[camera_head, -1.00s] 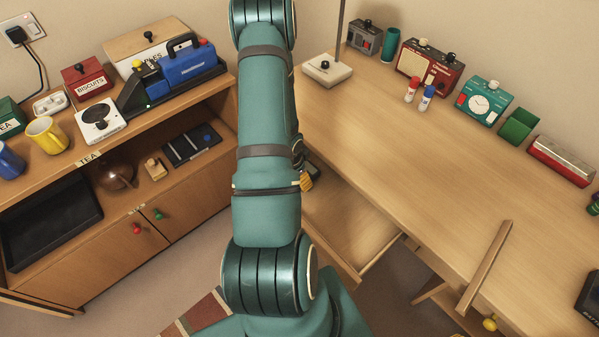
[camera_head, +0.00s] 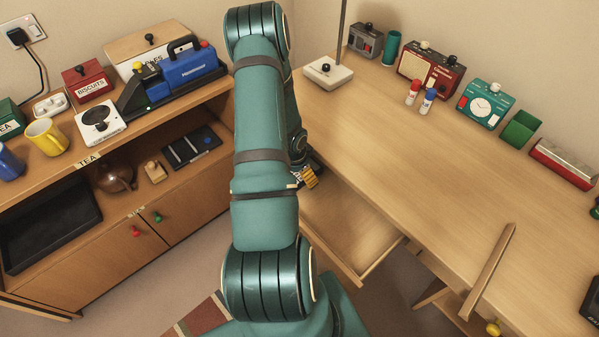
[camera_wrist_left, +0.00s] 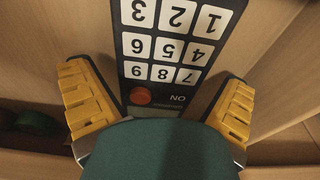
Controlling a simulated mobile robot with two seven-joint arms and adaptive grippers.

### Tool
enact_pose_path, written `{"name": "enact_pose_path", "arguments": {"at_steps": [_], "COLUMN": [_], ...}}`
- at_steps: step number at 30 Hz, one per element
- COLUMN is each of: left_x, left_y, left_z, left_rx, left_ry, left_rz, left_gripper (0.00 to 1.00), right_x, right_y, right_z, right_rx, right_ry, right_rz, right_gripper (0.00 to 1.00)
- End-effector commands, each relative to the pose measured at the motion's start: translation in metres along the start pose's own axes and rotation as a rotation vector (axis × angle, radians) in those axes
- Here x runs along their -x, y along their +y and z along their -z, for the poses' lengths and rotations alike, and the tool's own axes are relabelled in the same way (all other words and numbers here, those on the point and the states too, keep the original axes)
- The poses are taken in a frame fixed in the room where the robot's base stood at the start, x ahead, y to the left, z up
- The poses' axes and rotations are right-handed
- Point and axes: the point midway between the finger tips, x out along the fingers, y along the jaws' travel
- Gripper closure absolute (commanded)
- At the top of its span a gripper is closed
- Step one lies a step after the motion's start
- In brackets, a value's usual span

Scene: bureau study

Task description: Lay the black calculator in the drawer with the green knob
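The black calculator (camera_wrist_left: 165,58), with white number keys and a red button, fills the middle of the left wrist view. My left gripper (camera_wrist_left: 160,98) has its yellow-padded fingers on either side of the calculator and appears shut on it. The calculator looks tilted, with one end nearer the camera. In the head view the yellow fingers of my left gripper (camera_head: 311,178) show just right of my arm, above an open wooden drawer (camera_head: 345,228) under the desk. My arm hides most of the calculator and part of the drawer; no knob shows on this drawer. My right gripper is not in view.
The desk (camera_head: 420,165) edge borders the drawer on the right. A second drawer with a yellow knob (camera_head: 493,328) stands open at lower right. The cabinet on the left has a red knob (camera_head: 136,231) and a green knob (camera_head: 157,217) on its doors.

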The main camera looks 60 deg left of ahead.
Motion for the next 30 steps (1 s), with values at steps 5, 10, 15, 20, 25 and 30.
{"name": "enact_pose_path", "arguments": {"at_steps": [5,10,15,20,25,30], "left_x": [0.001,0.013,0.045,0.079,0.107,0.120], "left_y": [0.000,-0.001,-0.001,-0.001,-0.001,0.000], "left_z": [0.000,0.001,0.001,0.001,0.001,0.000], "left_rx": [0.000,0.001,0.002,0.003,0.002,0.000], "left_ry": [0.000,0.002,0.002,0.002,0.001,0.000], "left_rz": [0.000,0.001,0.002,0.002,0.002,0.000], "left_gripper": [0.00,0.00,0.00,0.00,0.00,0.00], "right_x": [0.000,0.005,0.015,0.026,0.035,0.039], "right_y": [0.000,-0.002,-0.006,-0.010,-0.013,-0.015], "right_z": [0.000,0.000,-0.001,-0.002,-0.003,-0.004], "right_rx": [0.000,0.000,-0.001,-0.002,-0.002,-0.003], "right_ry": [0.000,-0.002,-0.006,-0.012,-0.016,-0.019], "right_rz": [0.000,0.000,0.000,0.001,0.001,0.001], "right_gripper": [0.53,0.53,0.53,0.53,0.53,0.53]}}
